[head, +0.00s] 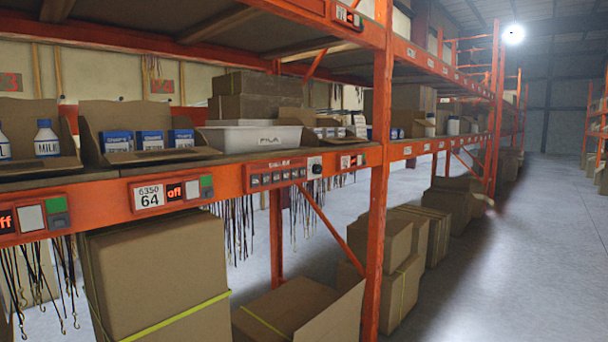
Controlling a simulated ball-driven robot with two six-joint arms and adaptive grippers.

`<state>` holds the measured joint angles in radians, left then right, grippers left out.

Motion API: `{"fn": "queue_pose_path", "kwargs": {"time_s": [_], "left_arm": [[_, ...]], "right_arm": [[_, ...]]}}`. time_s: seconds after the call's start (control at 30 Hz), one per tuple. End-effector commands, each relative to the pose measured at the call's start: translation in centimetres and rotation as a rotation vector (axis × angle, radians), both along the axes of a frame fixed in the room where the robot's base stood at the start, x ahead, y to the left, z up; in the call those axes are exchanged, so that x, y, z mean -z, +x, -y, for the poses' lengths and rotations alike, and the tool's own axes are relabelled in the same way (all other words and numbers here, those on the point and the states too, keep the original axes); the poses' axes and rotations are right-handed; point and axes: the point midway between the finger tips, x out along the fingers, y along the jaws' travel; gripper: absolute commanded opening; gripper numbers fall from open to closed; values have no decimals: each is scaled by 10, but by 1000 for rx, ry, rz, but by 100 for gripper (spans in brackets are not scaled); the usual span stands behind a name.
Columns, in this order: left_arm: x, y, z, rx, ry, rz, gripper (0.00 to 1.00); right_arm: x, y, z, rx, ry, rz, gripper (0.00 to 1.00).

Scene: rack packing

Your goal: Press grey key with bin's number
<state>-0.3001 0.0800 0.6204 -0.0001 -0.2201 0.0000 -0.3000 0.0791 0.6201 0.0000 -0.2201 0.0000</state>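An orange module (172,192) on the shelf beam carries a white label (149,196) reading 6350 over 64. Beside the label are a lit display (174,192) reading off, a pale grey key (192,189) and a green key (207,183). A second module at the left edge has a display (7,222), a pale grey key (30,218) and a green key (56,206). A panel (275,172) further right has a row of several small keys and a black knob (317,169). Another small module (350,162) sits near the upright. Neither gripper is in view.
On the shelf stand open cartons with white bottles (47,139) and blue boxes (150,140), and a grey-white bin (250,138). Below are large brown boxes (160,275) and hanging cords (235,235). An orange upright (379,170) stands right of centre. The aisle floor (530,260) is clear.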

Motion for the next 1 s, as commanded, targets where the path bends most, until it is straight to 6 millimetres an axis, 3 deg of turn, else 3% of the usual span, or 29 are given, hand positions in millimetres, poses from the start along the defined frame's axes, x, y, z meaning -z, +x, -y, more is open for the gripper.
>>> {"fn": "queue_pose_path", "kwargs": {"time_s": [0.17,1.0], "left_arm": [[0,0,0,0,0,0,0],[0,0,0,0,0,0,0]], "right_arm": [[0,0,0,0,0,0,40],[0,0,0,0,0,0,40]]}}
